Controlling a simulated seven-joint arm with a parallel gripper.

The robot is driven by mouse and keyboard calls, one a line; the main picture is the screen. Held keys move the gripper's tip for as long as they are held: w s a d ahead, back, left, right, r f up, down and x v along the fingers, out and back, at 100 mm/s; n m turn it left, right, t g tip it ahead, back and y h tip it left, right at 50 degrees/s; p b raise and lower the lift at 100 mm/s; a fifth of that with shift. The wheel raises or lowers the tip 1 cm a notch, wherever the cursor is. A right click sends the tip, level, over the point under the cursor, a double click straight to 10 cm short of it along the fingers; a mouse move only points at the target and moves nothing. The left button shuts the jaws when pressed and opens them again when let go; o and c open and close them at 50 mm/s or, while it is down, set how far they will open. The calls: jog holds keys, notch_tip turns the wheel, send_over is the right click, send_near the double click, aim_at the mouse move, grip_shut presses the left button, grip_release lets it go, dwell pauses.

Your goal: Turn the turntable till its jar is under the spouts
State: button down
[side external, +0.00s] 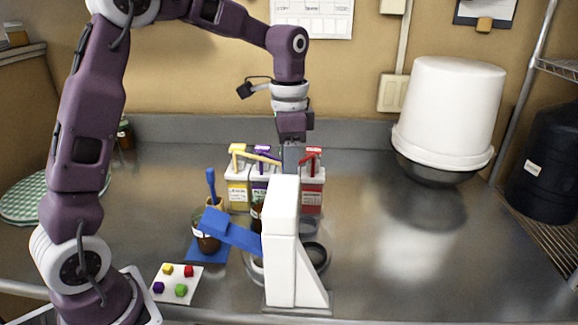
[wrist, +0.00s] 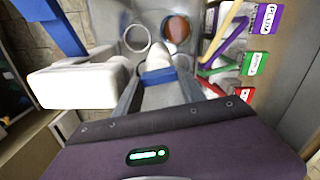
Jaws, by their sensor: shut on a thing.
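The turntable (wrist: 108,24) is a pale grey disc, mostly hidden behind the white stand in the side view. In the wrist view it carries an empty ring (wrist: 124,39) and a brown jar (wrist: 176,30). The jar also shows partly in the side view (side external: 257,214), left of the stand. My gripper (wrist: 158,88) points down and is shut on a pale post with a blue band (wrist: 158,77) at the turntable. The side view hides its fingertips behind the stand.
The white stand (side external: 281,240) with a blue lever (side external: 232,232) is close to my gripper.

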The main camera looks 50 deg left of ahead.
jog(key=shift+d+m, duration=0.1)
jog(key=shift+m, duration=2.8)
jog(key=shift+s+r+m, duration=0.1)
jog(key=shift+m, duration=2.6)
jog(key=c, duration=0.7)
grip_release()
jog(key=shift+s, duration=0.1)
notch_tip(320, 180, up, 7)
